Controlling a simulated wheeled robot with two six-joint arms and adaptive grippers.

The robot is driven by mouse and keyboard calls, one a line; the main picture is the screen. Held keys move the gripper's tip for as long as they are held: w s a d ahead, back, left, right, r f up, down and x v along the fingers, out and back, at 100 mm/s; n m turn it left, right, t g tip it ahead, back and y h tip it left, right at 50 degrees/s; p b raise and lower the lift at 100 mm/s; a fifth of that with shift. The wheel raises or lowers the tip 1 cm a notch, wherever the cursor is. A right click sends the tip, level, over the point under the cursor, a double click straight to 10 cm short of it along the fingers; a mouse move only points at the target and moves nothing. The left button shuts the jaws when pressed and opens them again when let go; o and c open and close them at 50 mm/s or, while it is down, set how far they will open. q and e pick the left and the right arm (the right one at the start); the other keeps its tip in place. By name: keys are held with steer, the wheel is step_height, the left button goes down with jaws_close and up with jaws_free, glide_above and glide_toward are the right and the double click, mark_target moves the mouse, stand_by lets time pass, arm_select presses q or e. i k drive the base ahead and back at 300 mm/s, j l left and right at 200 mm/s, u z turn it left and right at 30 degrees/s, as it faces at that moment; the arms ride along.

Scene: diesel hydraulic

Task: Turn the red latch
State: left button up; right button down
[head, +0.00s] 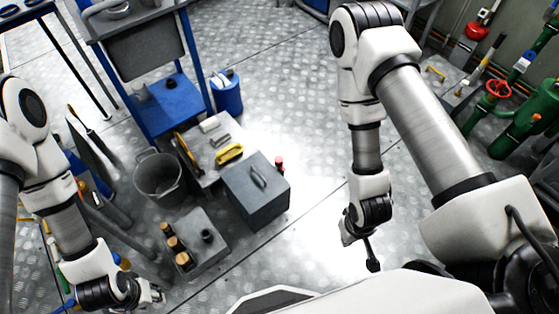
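No part is clearly recognisable as the red latch. Red parts in view are a round red handwheel (498,88) on the green pipes at the right, a red fitting (477,30) at the upper right wall, and a small red-topped item (280,163) behind the grey box. My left gripper (152,294) is at the lower left, near the bottom edge, far from the pipes. My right gripper (362,250) hangs right of the middle over bare floor, apart from all these. Both grippers are small and partly turned away, so their finger opening is unclear.
A grey box with a handle (257,190), a bucket (160,176), a block with bottles (208,245) and a blue cart (170,105) stand left of the middle. Green pipes (540,105) line the right wall. Metal floor (310,120) is clear in the middle.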

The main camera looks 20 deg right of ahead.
mark_target(278, 161)
steer(key=i+z, duration=0.1)
steer(key=z, duration=0.3)
steer(key=i+z, duration=0.15)
steer(key=z, duration=0.25)
steer(key=i+z, duration=0.15)
steer(key=z, duration=0.25)
steer(key=i+z, duration=0.1)
steer(key=z, duration=0.3)
